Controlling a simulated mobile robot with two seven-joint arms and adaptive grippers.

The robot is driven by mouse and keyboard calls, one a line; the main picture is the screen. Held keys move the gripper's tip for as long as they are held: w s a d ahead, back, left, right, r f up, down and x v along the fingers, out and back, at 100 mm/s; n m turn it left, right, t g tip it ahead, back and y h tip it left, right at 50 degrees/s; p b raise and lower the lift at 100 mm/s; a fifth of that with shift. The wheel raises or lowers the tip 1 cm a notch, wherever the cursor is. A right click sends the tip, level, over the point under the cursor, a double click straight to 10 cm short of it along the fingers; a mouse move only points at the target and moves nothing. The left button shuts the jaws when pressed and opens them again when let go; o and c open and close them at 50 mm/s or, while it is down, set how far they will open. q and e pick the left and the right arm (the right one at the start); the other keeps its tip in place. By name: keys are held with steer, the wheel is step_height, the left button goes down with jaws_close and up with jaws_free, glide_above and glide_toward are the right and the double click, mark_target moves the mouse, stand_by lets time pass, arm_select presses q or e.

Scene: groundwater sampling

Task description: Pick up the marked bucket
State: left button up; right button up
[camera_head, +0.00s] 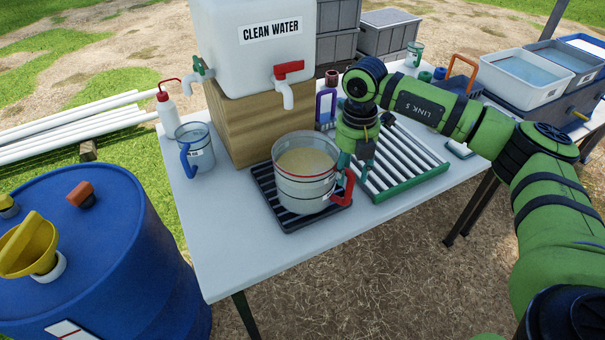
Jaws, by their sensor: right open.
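A clear bucket (303,190) with a red line around it, dark marks and a red handle (345,190) stands upright on a black ribbed tray (270,192). It holds cloudy tan liquid. My right gripper (354,172) points down at the bucket's right side, close to the red handle. It is open; I cannot tell whether its fingers touch the handle or rim. My left gripper is not in view.
A clean-water tank (225,60) with taps stands on a wooden block (240,130) behind the bucket. A blue-handled jug (204,155) is left. A green-framed rack (410,188) lies right. A blue barrel (110,240) stands left of the table.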

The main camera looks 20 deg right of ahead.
mark_target(349, 189)
steer(key=f+p, duration=0.1)
steer(key=s+f+p, duration=0.1)
steer(key=f, duration=0.1)
step_height(349, 189, down, 2)
steer(key=shift+w+a+f, duration=0.1)
steer(key=shift+f, duration=0.3)
jaws_close()
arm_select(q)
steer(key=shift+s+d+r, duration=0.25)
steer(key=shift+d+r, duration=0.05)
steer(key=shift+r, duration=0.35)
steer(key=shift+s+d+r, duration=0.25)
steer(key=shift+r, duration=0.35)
arm_select(e)
steer(key=shift+r, duration=0.1)
